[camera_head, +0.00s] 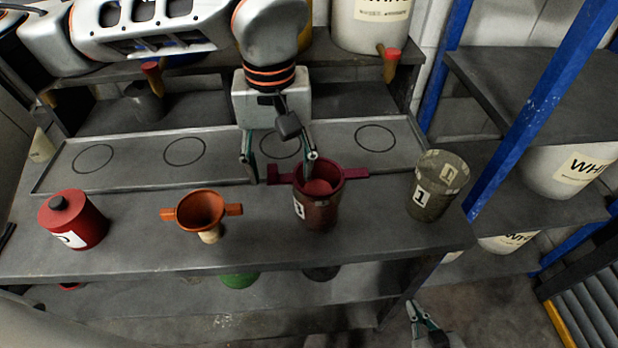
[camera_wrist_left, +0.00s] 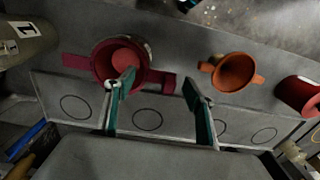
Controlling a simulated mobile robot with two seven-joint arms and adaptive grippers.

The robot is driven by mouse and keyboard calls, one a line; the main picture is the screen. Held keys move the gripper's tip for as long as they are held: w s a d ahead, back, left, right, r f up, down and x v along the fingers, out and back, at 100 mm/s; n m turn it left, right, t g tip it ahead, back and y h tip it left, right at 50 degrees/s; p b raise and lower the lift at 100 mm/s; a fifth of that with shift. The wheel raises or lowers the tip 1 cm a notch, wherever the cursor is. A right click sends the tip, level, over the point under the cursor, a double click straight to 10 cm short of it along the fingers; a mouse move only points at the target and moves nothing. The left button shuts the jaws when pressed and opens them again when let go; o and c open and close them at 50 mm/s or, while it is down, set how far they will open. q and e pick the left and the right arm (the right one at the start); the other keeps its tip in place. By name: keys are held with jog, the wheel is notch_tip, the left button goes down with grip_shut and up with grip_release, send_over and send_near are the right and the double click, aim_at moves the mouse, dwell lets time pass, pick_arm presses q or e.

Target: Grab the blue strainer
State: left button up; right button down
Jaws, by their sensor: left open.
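No blue strainer shows in either view. My left gripper (camera_head: 281,168) is open and empty at the crimson strainer's left handle. In the left wrist view, that handle shows between the fingertips (camera_wrist_left: 158,84); contact is unclear. My right gripper (camera_head: 421,318) is low beside the bench, its opening unclear.
A red canister (camera_head: 78,220) stands at the bench's left and a can labelled 1 (camera_head: 436,186) at its right. A tray with ring marks (camera_head: 120,172) lies behind. A blue post (camera_head: 540,105) and shelves with white buckets (camera_head: 565,172) stand at right.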

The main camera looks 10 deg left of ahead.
pick_arm(q)
grip_shut()
jog(key=shift+r, duration=0.1)
